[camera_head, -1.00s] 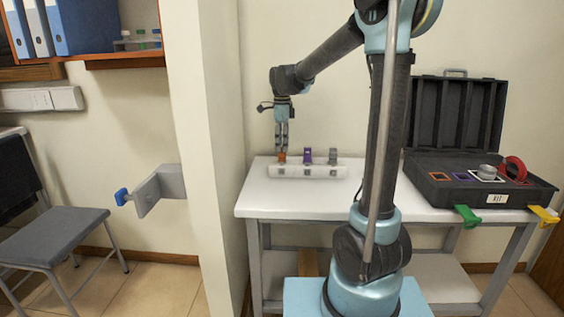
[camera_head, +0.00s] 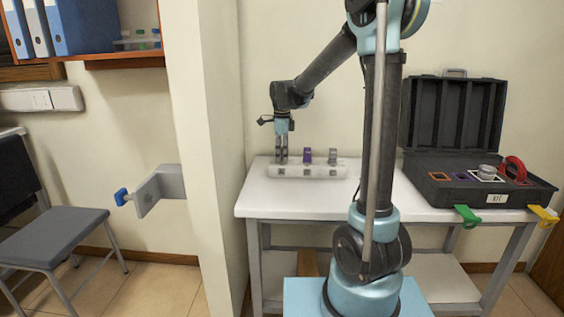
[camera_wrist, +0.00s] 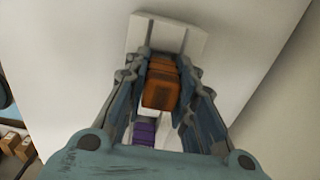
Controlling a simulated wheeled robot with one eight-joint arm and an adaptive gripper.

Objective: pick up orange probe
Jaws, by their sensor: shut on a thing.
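The orange probe (camera_wrist: 161,84) shows in the wrist view between the two fingers of my gripper (camera_wrist: 168,75), which is shut on it. In the head view my gripper (camera_head: 282,158) points down at the left end of the white holder (camera_head: 310,172) on the table. There the orange probe is mostly hidden by the fingers. The purple probe (camera_head: 307,156) and the grey probe (camera_head: 332,157) stand upright in the holder to the right. The purple probe also shows below the orange one in the wrist view (camera_wrist: 145,133). I cannot tell whether the orange probe is still seated.
An open black case (camera_head: 480,185) stands on the right of the white table (camera_head: 375,196), with a red ring and orange- and purple-framed slots inside. Green and yellow clips hang at its front. A wall pillar (camera_head: 205,150) rises just left of the table.

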